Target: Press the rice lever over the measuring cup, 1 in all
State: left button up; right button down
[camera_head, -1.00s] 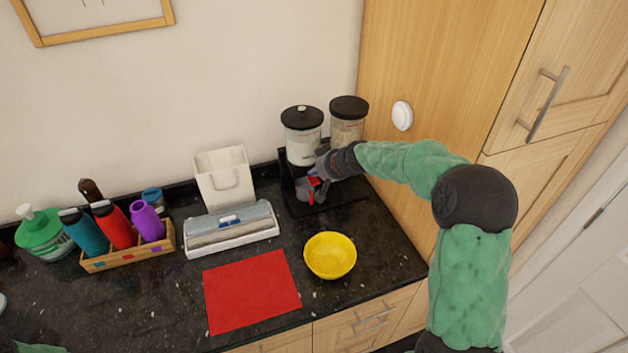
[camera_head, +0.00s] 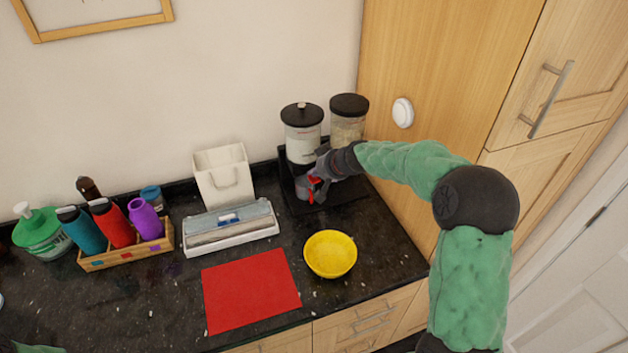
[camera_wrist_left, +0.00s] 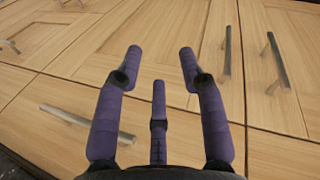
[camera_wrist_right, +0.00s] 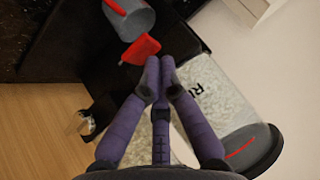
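The dispenser's black stand (camera_head: 345,197) carries two clear canisters with black lids. The right one (camera_head: 348,128) holds beige grains. In the right wrist view the nearer canister (camera_wrist_right: 214,100) shows a partly hidden label starting "R". A red lever (camera_wrist_right: 141,49) lies just past the fingertips of my right gripper (camera_wrist_right: 160,66). That gripper is shut, with its fingers together and nothing seen between them; whether it touches the lever is unclear. The grey measuring cup (camera_wrist_right: 134,18), with a red part, is beyond the lever. My left gripper (camera_wrist_left: 160,52) is open and empty, facing cabinet fronts.
A yellow bowl (camera_head: 330,254) and a red mat (camera_head: 250,290) lie in front of the stand. A wrap box (camera_head: 230,229), a white bag-shaped holder (camera_head: 223,178) and a bottle crate (camera_head: 127,255) stand to the left. A wooden cabinet (camera_head: 425,80) closes off the right.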

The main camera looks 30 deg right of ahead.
aim_at(316, 180)
jog(key=shift+f+b, duration=0.85)
dwell(1.3)
jog(key=shift+r, duration=0.1)
dwell(0.3)
jog(key=shift+r+p, duration=0.85)
jog(key=shift+r, duration=0.3)
jog(key=shift+r+p, duration=1.85)
jog(key=shift+r, duration=0.7)
jog(key=shift+f, duration=0.1)
